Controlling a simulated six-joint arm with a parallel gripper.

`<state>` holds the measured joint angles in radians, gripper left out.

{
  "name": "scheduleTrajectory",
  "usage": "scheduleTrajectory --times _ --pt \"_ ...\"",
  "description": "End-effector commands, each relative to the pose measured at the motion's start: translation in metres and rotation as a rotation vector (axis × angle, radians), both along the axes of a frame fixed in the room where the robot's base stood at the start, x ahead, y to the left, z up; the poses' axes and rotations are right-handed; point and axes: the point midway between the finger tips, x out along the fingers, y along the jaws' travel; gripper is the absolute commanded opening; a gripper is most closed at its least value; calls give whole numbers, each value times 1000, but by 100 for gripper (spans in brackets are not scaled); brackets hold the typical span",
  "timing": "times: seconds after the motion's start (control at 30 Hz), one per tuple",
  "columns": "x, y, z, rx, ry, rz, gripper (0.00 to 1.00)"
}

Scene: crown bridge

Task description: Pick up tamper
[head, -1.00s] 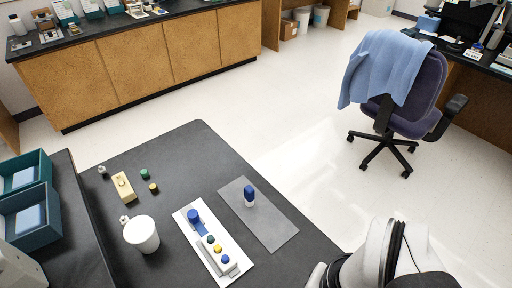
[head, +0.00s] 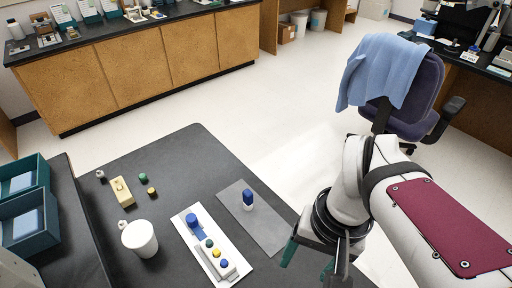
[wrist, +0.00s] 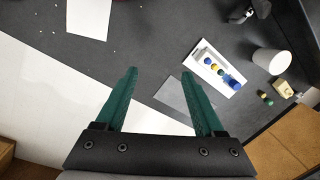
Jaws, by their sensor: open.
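My gripper (head: 307,262) is open and empty, to the right of and nearer than the mat, with teal fingers pointing down. In the wrist view my gripper (wrist: 160,85) has its fingers spread wide. The mat (wrist: 172,95) lies partly behind the right finger there. I cannot make out the tamper in the wrist view.
A white board (head: 184,222) with a blue cylinder (head: 192,221) and a block with coloured knobs lies left of the mat. A white mug (head: 140,240), yellow block (head: 121,191) and small caps stand farther left. Teal bins (head: 30,236) are at the left edge.

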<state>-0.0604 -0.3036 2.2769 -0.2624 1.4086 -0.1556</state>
Motion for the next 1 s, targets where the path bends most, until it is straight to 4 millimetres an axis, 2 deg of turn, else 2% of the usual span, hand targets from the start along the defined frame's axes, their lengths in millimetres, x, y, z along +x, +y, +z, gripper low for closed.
scheduleTrajectory --times 0.03,0.07,0.1,0.2,0.3,0.33,0.4,0.5,0.57,0.8,1.0 --pt "43 10 7 -12 -4 125 70" --pt "72 18 9 -21 -13 217 70" --pt "109 30 8 -34 -25 339 70" --pt "189 69 -11 -60 -51 615 70" --pt "241 104 -42 -84 -71 832 70" --pt "251 113 -50 -88 -75 880 70" --pt "267 128 -66 -97 -81 965 70" --pt "277 137 -80 -103 -86 1021 70" --pt "278 138 -91 -104 -86 1031 70" --pt "277 137 -159 -103 -85 1026 70" --pt "277 136 -187 -104 -88 1024 70"
